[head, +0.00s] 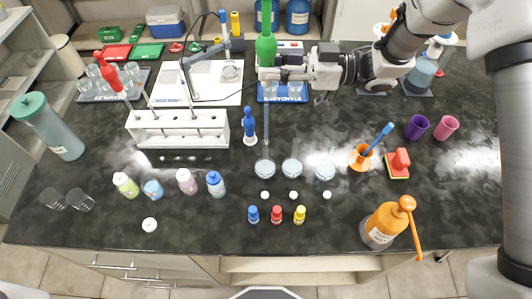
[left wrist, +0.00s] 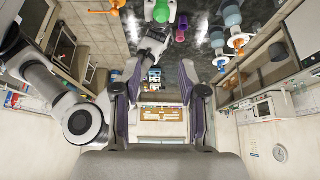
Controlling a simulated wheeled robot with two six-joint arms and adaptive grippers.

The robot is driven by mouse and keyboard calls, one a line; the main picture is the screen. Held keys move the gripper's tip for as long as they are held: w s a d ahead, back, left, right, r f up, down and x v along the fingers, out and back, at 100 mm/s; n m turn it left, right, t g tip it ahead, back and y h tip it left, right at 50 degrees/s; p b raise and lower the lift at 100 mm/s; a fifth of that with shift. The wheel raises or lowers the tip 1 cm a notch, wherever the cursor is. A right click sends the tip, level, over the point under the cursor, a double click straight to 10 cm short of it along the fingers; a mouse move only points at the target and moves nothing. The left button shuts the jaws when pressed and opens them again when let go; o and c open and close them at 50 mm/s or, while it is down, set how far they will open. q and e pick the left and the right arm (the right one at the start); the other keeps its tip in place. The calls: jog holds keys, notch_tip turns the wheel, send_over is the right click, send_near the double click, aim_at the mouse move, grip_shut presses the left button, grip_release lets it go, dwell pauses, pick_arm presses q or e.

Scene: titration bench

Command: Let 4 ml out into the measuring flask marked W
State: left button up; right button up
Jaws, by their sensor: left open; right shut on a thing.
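My right gripper (head: 284,73) is shut on a green-topped pipette (head: 266,48). The pipette hangs upright, its clear tube reaching down over the dark bench toward a round dish. I cannot tell how high its tip is. Small flasks (head: 295,88) stand on the blue tray labelled STANDARDS (head: 283,98), partly hidden by my right gripper. Other glassware (head: 126,78) stands on a labelled tray at the left. No mark W can be read on any flask. My left gripper (left wrist: 158,78) is open and empty in the left wrist view; it does not show in the head view.
A white rack (head: 178,141) holds pipettes, one red-topped (head: 110,78). A blue pipette filler (head: 249,128) stands beside it. Shallow dishes (head: 291,168), small bottles (head: 187,181) and an orange wash bottle (head: 384,226) stand nearer the front.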

pick_arm(q)
jog(key=shift+s+f, duration=0.2)
jog(key=shift+f, duration=0.15)
send_over(260, 33)
notch_tip(260, 33, down, 7)
jog(key=shift+d+f, duration=0.1)
jog(key=shift+f, duration=0.4)
jog(key=shift+w+a+f, duration=0.1)
jog(key=shift+a+f, duration=0.05)
jog(key=shift+a, duration=0.1)
jog(key=c, duration=0.7)
jog(key=shift+d, duration=0.15)
